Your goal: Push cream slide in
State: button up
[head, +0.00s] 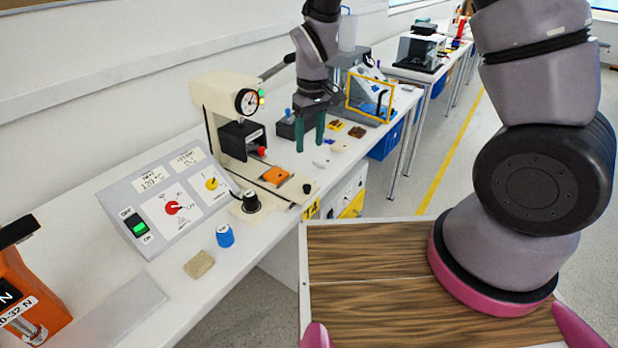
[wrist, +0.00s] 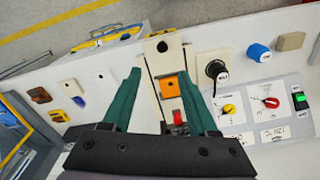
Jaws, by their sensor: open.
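The cream slide (head: 291,189) sticks out from the base of the cream press (head: 215,97) in the head view. It carries an orange block (head: 275,175) with a hole and has a black knob (head: 306,188) at its outer end. In the wrist view the slide (wrist: 157,65) runs between the fingers, with the orange block (wrist: 170,87) in the middle. My gripper (head: 310,146) is open and empty, with two green fingers pointing down. It is above the bench, behind and to the right of the slide, apparently apart from it. The wrist view also shows my gripper (wrist: 162,76).
A grey panel (head: 150,190) with a green switch and red and yellow dials stands left of the press. A black knob on a cream base (head: 250,201), a blue cap (head: 225,236) and a tan block (head: 199,264) are in front. Small parts lie near the fingers.

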aim_at(307, 185)
jog(key=shift+n, duration=0.4)
jog(key=f, duration=1.3)
jog(key=shift+a+f, duration=0.4)
grip_shut()
dwell(0.4)
